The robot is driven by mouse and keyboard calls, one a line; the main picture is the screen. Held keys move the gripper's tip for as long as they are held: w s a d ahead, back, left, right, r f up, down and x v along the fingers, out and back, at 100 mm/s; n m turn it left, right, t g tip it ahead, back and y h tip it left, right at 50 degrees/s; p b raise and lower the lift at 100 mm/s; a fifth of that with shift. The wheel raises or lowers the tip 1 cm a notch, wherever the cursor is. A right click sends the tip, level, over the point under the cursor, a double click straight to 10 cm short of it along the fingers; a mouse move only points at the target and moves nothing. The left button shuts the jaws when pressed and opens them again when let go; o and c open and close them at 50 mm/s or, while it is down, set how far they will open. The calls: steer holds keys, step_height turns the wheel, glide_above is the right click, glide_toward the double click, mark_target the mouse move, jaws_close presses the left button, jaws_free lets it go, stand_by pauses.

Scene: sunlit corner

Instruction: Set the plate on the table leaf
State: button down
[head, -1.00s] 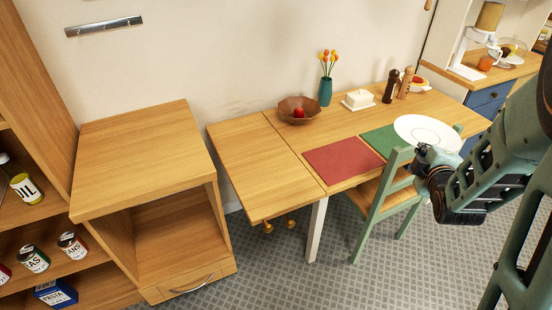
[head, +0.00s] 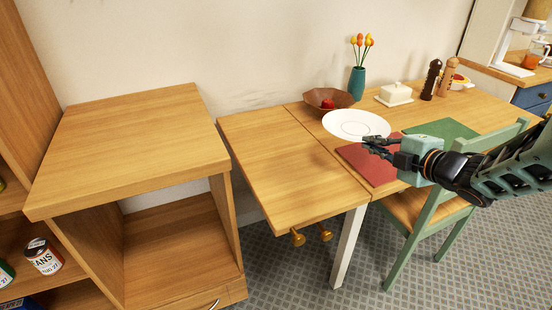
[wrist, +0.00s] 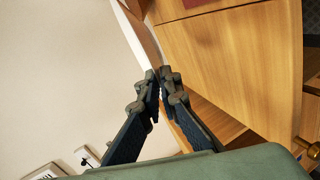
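The table leaf (head: 282,172) is the bare wooden left end of the table, beyond a seam, level with the main top.
A brown bowl (head: 322,97) with red fruit stands just behind the plate. The red placemat (head: 372,168), green placemat (head: 440,128), vase (head: 356,82), butter dish (head: 395,93) and two mills are on the main top. A green chair (head: 430,195) stands in front; a wooden cabinet (head: 130,135) stands left.

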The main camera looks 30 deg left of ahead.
steer(key=a+f, duration=0.1)
steer(key=b, duration=0.7)
glide_above(311, 203)
steer(key=f, duration=0.8)
steer(key=shift+w+d+f, duration=0.25)
steer(key=shift+w+f, duration=0.1)
steer(key=shift+f, duration=0.05)
steer(key=shift+s+a+f, duration=0.2)
steer(key=shift+f, duration=0.2)
step_height(311, 203, down, 4)
steer(key=shift+s+a+r+b, duration=0.15)
steer(key=shift+r+b, duration=0.1)
steer(key=shift+b, duration=0.6)
steer(key=shift+r, duration=0.1)
steer(key=c, duration=2.5)
jaws_free()
steer(key=shift+o, duration=0.4)
